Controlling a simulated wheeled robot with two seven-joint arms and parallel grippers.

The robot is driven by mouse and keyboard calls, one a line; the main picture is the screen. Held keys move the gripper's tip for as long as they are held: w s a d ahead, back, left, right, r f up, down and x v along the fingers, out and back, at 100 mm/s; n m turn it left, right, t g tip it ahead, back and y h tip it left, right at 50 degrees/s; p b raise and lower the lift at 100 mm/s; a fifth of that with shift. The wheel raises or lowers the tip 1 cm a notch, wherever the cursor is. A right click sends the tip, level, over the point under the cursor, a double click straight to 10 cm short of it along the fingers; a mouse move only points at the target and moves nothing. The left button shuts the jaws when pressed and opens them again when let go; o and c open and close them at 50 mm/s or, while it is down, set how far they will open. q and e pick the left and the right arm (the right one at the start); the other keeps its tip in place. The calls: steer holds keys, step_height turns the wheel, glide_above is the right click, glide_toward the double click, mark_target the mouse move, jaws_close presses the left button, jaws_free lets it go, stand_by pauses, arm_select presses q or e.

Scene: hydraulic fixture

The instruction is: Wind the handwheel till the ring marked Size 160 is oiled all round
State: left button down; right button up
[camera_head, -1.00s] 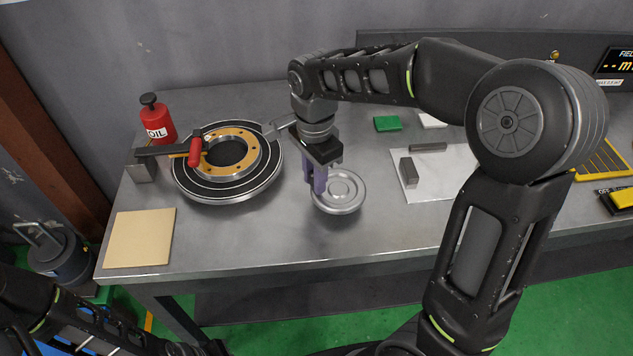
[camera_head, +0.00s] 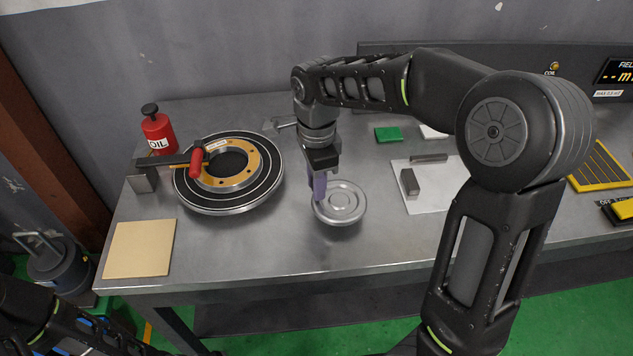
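The handwheel (camera_head: 345,212), a grey metal disc with raised rings, lies flat on the workbench near the middle. My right gripper (camera_head: 317,201), with purple fingers, points down at the handwheel's left rim; the fingers overlap each other in this view, so their gap and any grip are hidden. A brass-coloured ring (camera_head: 242,177) with bolt holes sits on a dark round turntable (camera_head: 232,204) at left. A small pale label shows on the ring's far side, too small to read. A red-tipped applicator (camera_head: 196,160) on an arm reaches over the ring's left side. My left gripper is out of view.
A red oil can (camera_head: 158,132) stands behind the turntable's left. A tan board (camera_head: 139,249) lies at the front left corner. Right of the handwheel are a white sheet (camera_head: 436,192) with grey blocks and a green block (camera_head: 388,134). The bench front between is clear.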

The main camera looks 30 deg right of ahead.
steer(key=o, duration=0.4)
step_height(320, 180, up, 8)
steer(key=shift+f, duration=0.1)
stand_by(0.5)
stand_by(0.4)
